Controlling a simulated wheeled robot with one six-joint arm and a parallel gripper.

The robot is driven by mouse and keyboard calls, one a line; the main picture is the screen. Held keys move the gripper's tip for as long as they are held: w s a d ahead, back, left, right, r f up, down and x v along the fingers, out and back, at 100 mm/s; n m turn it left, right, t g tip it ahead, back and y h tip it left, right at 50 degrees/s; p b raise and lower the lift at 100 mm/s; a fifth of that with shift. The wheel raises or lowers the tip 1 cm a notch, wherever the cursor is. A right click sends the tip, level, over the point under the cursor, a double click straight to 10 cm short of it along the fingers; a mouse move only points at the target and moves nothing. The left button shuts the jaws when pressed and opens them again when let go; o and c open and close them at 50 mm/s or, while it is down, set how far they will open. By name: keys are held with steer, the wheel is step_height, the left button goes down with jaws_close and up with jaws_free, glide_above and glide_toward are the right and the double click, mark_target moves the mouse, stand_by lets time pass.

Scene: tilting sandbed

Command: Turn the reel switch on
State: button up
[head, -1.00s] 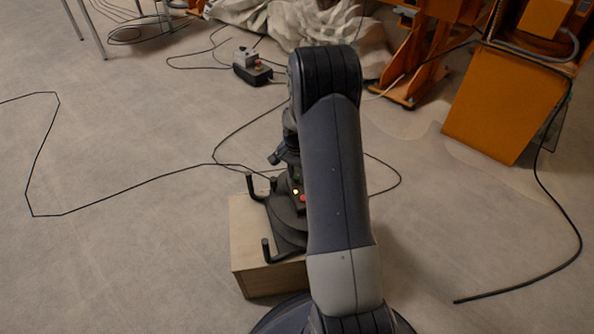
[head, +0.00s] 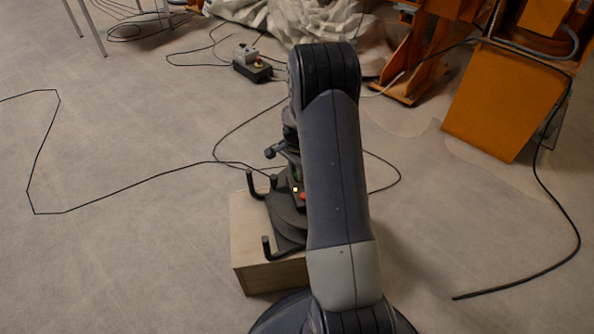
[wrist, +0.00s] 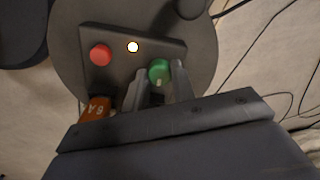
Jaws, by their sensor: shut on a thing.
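The reel (head: 288,222) sits on a wooden box, partly hidden behind my arm in the head view. Its dark control panel (wrist: 117,72) carries a red button (wrist: 101,54), a lit lamp (wrist: 133,47) and a green switch knob (wrist: 159,70) with a pale mark. The lamp also glows in the head view (head: 295,189). My gripper (wrist: 159,76) has one finger on each side of the green knob and is shut on it. The gripper's tips are hidden behind my arm in the head view.
An orange tag (wrist: 96,108) lies beside the panel. The wooden box (head: 252,279) stands on open floor with thin black cables around it. A small control box (head: 251,66) lies farther back. An orange cabinet (head: 504,101) stands at the right.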

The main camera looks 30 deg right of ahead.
steer(key=o, duration=1)
step_height(320, 180, up, 11)
steer(key=p, duration=0.3)
steer(key=shift+f, duration=0.15)
step_height(320, 180, down, 11)
steer(key=b, duration=0.3)
steer(key=shift+n, duration=0.3)
steer(key=shift+r, duration=0.25)
